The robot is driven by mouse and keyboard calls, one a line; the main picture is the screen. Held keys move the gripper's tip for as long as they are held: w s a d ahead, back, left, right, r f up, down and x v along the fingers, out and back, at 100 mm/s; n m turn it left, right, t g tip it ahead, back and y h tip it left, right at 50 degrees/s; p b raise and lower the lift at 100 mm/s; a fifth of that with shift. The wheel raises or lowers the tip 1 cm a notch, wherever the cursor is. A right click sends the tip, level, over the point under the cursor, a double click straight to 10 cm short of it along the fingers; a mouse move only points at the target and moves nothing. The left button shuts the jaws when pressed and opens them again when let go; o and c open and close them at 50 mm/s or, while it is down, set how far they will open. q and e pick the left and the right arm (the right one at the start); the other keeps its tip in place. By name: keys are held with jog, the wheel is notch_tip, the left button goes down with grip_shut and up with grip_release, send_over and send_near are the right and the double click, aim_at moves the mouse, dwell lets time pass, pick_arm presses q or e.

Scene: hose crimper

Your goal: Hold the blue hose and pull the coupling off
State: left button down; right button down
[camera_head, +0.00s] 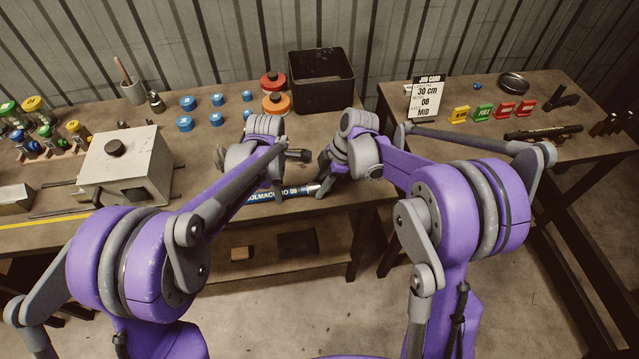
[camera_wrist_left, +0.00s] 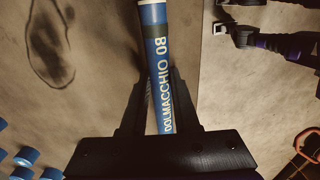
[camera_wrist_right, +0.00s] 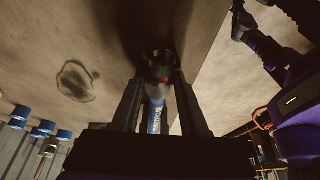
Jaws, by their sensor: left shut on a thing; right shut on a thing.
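The blue hose (camera_head: 262,196), with white lettering, lies crosswise near the front edge of the middle table. It also shows in the left wrist view (camera_wrist_left: 157,50), between the fingers of my left gripper (camera_wrist_left: 158,92), which is shut on it. The hose's pale end is at the top there. My right gripper (camera_wrist_right: 159,82) is shut on the coupling (camera_wrist_right: 160,63) at the hose's right end. The coupling is dark with a red ring, and a silver and blue part shows below it. In the head view, my right gripper (camera_head: 323,184) hides most of the coupling.
A grey box-shaped machine (camera_head: 125,165) stands left on the table. Several blue caps (camera_head: 217,100), red and orange spools (camera_head: 275,101) and a black bin (camera_head: 322,83) sit behind my grippers. The right table holds a job card (camera_head: 427,98) and coloured blocks (camera_head: 484,111).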

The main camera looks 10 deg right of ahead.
aim_at(334, 189)
pick_arm(q)
jog(key=shift+a, duration=0.3)
pick_arm(e)
jog(key=shift+d, duration=1.4)
pick_arm(q)
jog(key=shift+d, duration=0.1)
jog(key=shift+d, duration=0.1)
pick_arm(e)
jog(key=shift+d, duration=1.35)
jog(key=shift+r, duration=2.55)
pick_arm(q)
jog(key=c, duration=0.6)
grip_release()
